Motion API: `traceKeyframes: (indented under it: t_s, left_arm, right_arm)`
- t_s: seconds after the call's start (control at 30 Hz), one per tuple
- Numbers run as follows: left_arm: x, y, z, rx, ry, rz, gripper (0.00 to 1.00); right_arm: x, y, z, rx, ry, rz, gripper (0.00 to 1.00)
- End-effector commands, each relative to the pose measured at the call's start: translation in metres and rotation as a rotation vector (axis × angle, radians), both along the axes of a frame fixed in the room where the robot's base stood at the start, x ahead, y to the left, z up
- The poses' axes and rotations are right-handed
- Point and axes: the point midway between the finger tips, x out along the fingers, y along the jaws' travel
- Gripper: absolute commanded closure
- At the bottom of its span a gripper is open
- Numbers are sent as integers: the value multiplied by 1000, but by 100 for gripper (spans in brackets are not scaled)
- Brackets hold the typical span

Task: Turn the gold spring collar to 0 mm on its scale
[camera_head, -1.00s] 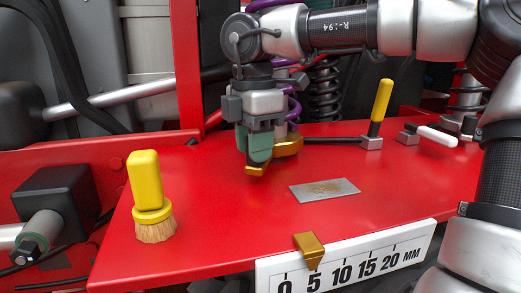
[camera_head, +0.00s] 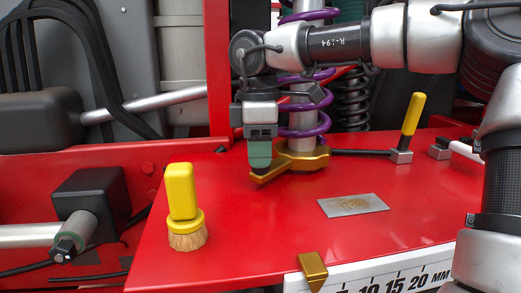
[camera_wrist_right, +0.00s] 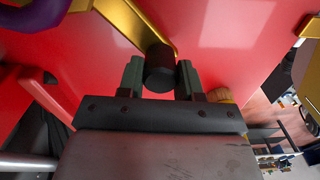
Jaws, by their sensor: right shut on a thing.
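The gold spring collar (camera_head: 308,157) sits around the strut at the foot of the purple spring (camera_head: 303,118). Its gold lever points to the lower left. My right gripper (camera_head: 260,158) is at the lever's outer end, pointing down. In the wrist view its fingers (camera_wrist_right: 160,78) are shut on the lever's black knob (camera_wrist_right: 160,66). The white scale (camera_head: 385,275) is at the front edge, cut off by the picture's bottom. Its gold pointer (camera_head: 312,266) stands left of the partly cut 5. The 0 mark cannot be seen. My left gripper is out of view.
A yellow brush (camera_head: 181,192) stands on the red panel (camera_head: 250,225) at left. A grey metal plate (camera_head: 353,205) lies right of centre. A yellow-handled tool (camera_head: 412,115) stands at the back right. A red upright (camera_head: 217,70) rises left of my gripper.

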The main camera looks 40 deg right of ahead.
Motion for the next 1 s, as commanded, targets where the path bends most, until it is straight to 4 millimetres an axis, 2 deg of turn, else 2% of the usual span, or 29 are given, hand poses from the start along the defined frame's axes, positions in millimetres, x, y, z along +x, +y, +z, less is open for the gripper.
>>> traceKeyframes:
  t_s: [0.03,0.17,0.2,0.33,0.57,0.7,0.83,1.0]
  left_arm:
    - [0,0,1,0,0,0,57]
    - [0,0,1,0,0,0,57]
    - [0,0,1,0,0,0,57]
    - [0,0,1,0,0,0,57]
    - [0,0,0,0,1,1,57]
    - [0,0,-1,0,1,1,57]
    - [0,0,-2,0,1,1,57]
    - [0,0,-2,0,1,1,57]
  right_arm:
    - [2,-1,8,0,-22,-4,100]
    - [2,-1,8,0,-23,-4,100]
    - [3,-1,8,0,-23,-4,61]
    - [2,-1,6,1,-19,-4,41]
    - [2,-1,3,1,-11,-4,40]
    - [2,-1,9,1,-12,-4,40]
    - [2,-1,27,2,-13,-4,40]
    - [2,-1,64,3,-15,-4,40]
